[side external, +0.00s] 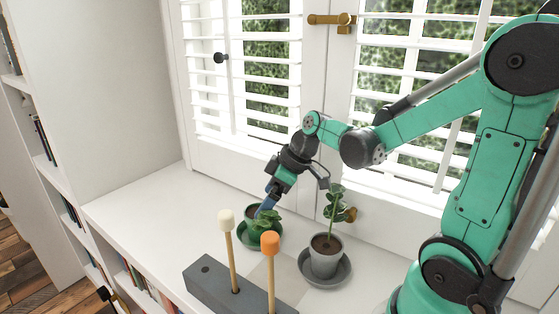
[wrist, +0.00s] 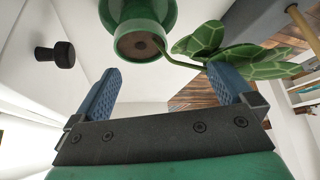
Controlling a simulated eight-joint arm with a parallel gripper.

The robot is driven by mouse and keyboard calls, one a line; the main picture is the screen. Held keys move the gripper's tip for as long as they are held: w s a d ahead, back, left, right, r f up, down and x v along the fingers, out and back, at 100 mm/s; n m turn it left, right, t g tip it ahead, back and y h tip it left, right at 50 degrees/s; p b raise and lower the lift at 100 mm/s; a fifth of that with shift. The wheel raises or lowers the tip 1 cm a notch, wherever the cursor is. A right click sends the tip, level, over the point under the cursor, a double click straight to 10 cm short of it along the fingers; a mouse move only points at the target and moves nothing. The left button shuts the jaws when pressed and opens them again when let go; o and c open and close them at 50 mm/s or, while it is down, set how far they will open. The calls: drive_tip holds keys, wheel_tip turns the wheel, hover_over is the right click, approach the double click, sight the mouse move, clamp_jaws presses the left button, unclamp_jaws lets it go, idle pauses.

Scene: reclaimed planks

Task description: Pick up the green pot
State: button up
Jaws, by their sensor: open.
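The green pot (side external: 250,213) stands on a green saucer (side external: 273,241) on the white sill, with a leafy plant (side external: 266,221) in it. In the wrist view the green pot (wrist: 137,30) shows its dark soil, and its patterned leaves (wrist: 250,60) spread to the right. In the wrist view my gripper (wrist: 166,80) is open and empty, with the pot beyond the fingertips and leaves close to the right finger. Contact cannot be told.
A grey pot (side external: 326,255) with an upright plant stands on a grey saucer (side external: 322,282) to the right. A grey block (side external: 215,280) holds sticks with a cream tip (side external: 226,220) and an orange tip (side external: 270,243) in front. White shutters (side external: 240,80) rise behind.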

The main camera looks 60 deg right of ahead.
drive_tip(key=shift+w+d+f+n+y, duration=0.25)
drive_tip(key=shift+d+f+n, duration=0.2)
drive_tip(key=shift+d, duration=0.15)
drive_tip(key=shift+w+d+f+n+y, duration=0.2)
drive_tip(key=shift+d+f+n, duration=0.2)
drive_tip(key=shift+d, duration=0.15)
drive_tip(key=shift+x, duration=2.8)
clamp_jaws()
drive_tip(key=shift+r, duration=0.1)
wheel_tip(320, 180, up, 23)
